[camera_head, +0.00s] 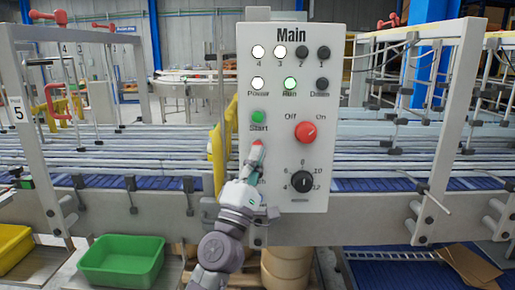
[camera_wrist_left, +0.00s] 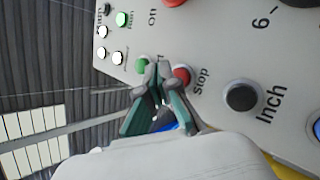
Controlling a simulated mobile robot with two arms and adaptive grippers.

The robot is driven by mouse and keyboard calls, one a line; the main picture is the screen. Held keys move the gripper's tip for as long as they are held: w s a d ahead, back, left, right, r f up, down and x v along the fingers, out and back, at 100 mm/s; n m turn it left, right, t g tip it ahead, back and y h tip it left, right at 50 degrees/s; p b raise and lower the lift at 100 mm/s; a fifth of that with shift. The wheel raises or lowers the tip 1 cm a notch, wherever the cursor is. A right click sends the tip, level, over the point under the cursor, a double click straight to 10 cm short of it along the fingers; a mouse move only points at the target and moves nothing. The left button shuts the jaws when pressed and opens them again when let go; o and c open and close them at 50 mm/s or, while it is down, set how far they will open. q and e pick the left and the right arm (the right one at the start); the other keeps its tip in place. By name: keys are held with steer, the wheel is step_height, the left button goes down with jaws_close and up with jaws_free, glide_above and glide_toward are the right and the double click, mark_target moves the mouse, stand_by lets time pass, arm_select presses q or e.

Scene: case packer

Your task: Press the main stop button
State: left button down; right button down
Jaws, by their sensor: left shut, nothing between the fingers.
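The Main control panel (camera_head: 270,215) stands upright in the middle of the head view. Its red stop button (camera_head: 258,148) is just above my left gripper (camera_head: 252,166), whose arm rises from below and covers the panel's lower left. In the wrist view the stop button (camera_wrist_left: 182,76), labelled "Stop", is close beside the tips of my left gripper (camera_wrist_left: 158,72), partly hidden by a finger. The fingers are shut and empty. I cannot tell whether they touch the button. My right gripper is not in view.
The green Start button (camera_head: 258,117) is just above the stop button. A red Off/On knob (camera_head: 306,131) and a black dial (camera_head: 301,182) are to the right. The black Inch button (camera_wrist_left: 242,97) shows in the wrist view. The green Run light (camera_head: 290,84) is lit.

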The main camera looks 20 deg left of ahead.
arm_select(q)
steer(key=shift+w, duration=0.1)
steer(key=shift+w+a, duration=0.1)
steer(key=shift+w, duration=0.25)
steer(key=shift+w+a+b, duration=0.15)
steer(key=shift+w+b, duration=0.25)
steer(key=shift+w, duration=0.05)
stand_by(0.8)
steer(key=shift+s, duration=0.1)
steer(key=shift+s+d+p, duration=0.25)
steer(key=shift+s+p, duration=0.3)
steer(key=shift+s, duration=0.3)
